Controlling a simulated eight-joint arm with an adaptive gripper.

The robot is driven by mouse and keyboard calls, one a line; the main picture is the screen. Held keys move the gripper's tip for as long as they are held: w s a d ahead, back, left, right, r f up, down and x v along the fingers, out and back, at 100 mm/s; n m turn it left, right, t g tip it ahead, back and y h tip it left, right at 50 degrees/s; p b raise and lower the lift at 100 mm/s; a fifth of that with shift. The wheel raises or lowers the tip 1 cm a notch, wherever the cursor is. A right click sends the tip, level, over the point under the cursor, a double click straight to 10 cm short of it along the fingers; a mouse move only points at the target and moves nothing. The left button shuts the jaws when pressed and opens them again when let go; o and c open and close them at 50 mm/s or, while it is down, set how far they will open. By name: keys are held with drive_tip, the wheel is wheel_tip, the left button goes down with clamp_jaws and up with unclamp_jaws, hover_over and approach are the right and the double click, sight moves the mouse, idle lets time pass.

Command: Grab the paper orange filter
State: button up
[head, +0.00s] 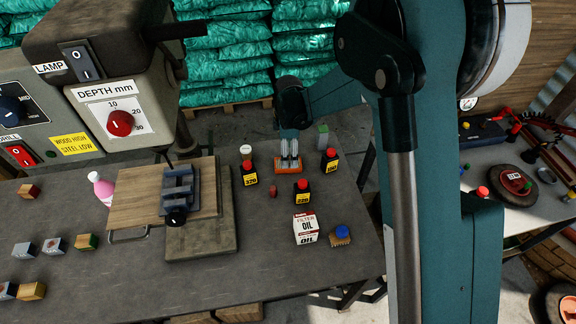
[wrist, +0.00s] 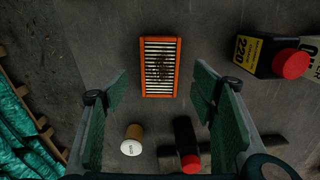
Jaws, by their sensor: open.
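The paper orange filter (wrist: 160,67) lies flat on the grey bench top in the wrist view. It is a rectangle with an orange frame, pale pleats and a brown stain in the middle. My gripper (wrist: 162,85) is open and empty, with one green-padded finger on each side of the filter's line. The filter shows between and beyond the fingertips, apart from both. In the head view my gripper (head: 289,152) points down over the filter (head: 297,169) and hides part of it.
Black bottles with red caps stand to the left (head: 249,173), right (head: 330,160) and front (head: 302,192) of the filter. A white-capped container (head: 246,151) stands at left. An oil filter box (head: 306,229) stands nearer the front. The drill press (head: 120,90) is at far left.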

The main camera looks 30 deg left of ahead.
drive_tip(key=shift+a+f+b, duration=0.1)
drive_tip(key=shift+f+b, duration=0.4)
drive_tip(key=shift+f, duration=1.95)
drive_tip(key=c, duration=1)
